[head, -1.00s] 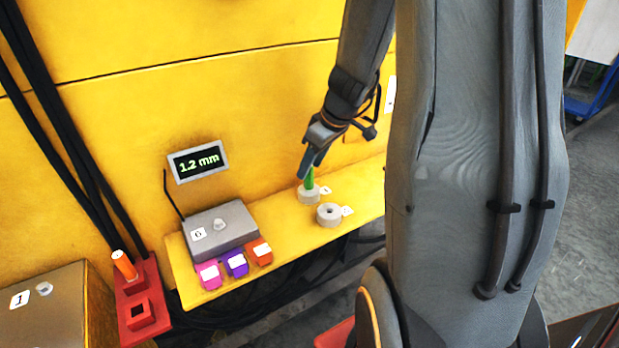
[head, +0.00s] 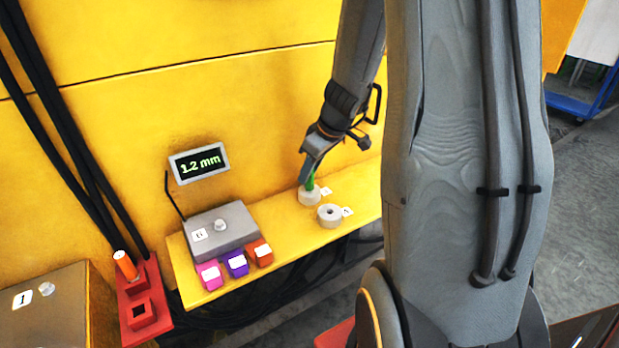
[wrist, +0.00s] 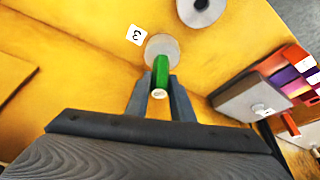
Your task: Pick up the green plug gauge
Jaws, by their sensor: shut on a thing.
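The green plug gauge (head: 311,184) stands upright with its lower end in a round grey ring (head: 309,197) on the yellow shelf. In the wrist view the green plug gauge (wrist: 160,73) lies between my two fingers, with its pale end toward the camera. My gripper (head: 307,180) is shut on its upper part, and the grey ring (wrist: 161,45) shows just beyond. How deep the gauge sits in the ring is hidden.
A second grey ring (head: 329,216) with an open hole lies to the right. A grey box (head: 220,231), with pink, purple and orange blocks (head: 236,263) in front, stands left. A display (head: 199,163) reads 1.2 mm. A red holder (head: 140,312) carries an orange peg (head: 125,265).

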